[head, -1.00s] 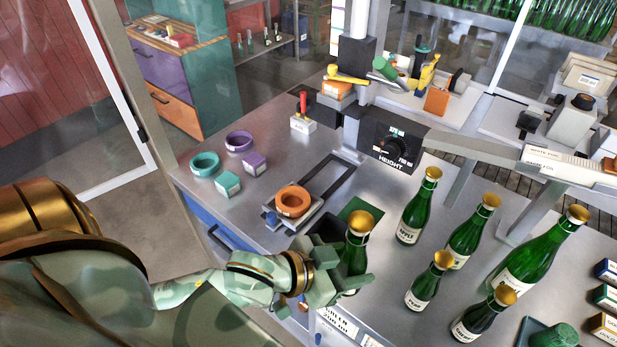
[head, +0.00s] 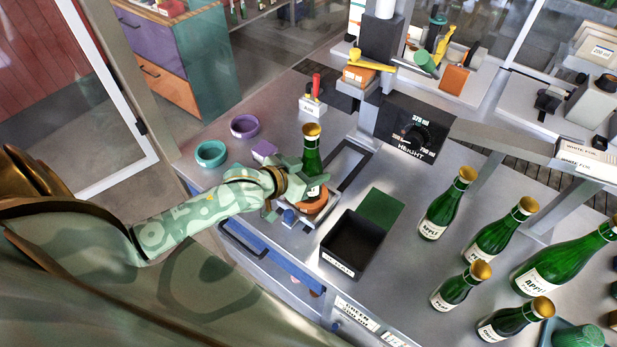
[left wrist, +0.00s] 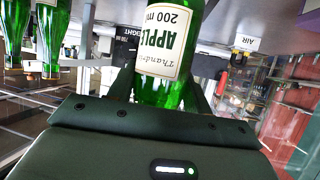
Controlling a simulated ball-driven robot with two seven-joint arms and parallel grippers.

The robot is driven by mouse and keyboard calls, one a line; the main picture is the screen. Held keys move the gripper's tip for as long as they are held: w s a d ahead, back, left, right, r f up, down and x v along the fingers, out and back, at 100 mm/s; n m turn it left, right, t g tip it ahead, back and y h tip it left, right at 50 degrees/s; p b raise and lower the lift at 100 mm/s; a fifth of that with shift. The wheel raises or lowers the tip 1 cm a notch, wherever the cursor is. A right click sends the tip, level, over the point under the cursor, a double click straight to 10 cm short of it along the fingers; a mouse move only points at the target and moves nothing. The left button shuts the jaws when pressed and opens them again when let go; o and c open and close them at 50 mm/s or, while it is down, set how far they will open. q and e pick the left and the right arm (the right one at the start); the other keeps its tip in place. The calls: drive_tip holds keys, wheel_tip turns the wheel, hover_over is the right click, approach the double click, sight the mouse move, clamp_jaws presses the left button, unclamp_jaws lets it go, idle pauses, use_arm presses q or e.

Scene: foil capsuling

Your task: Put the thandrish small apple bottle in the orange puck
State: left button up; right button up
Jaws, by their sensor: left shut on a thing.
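A green bottle with a gold top (head: 311,151) stands upright in my left gripper (head: 306,184). In the left wrist view the bottle (left wrist: 165,50) appears upside down, with a label reading Thandrish, APPLE, 200 ml. My left gripper is shut on its lower body. The orange puck (head: 319,206) sits on a small grey fixture at the bench's front edge, directly below and around where the bottle's base is. The fingers hide the base, so I cannot tell whether it rests in the puck or hovers over it. My right gripper is not in view.
A black open box (head: 352,242) with a green flap stands right of the puck. Several green bottles (head: 447,203) stand further right. A teal ring (head: 211,153) and a purple ring (head: 245,125) lie at left. The height-dial machine (head: 411,130) stands behind.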

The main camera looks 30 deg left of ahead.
sight(310, 171)
use_arm(q)
drive_tip(key=f, duration=0.1)
drive_tip(key=w+a+f, duration=0.1)
drive_tip(key=w+f, duration=0.1)
drive_tip(key=shift+a+f+b, duration=0.1)
drive_tip(key=shift+a+b, duration=0.15)
drive_tip(key=shift+b, duration=0.05)
drive_tip(key=f, duration=0.3)
drive_tip(key=f+b, duration=0.1)
drive_tip(key=shift+w+a+f, duration=0.15)
drive_tip(key=shift+w+a, duration=0.15)
drive_tip(key=shift+w, duration=0.1)
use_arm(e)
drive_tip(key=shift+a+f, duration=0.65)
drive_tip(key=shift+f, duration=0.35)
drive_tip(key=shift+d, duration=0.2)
use_arm(q)
drive_tip(key=o, duration=1.3)
drive_tip(key=shift+s+f, duration=0.1)
drive_tip(key=shift+f, duration=0.05)
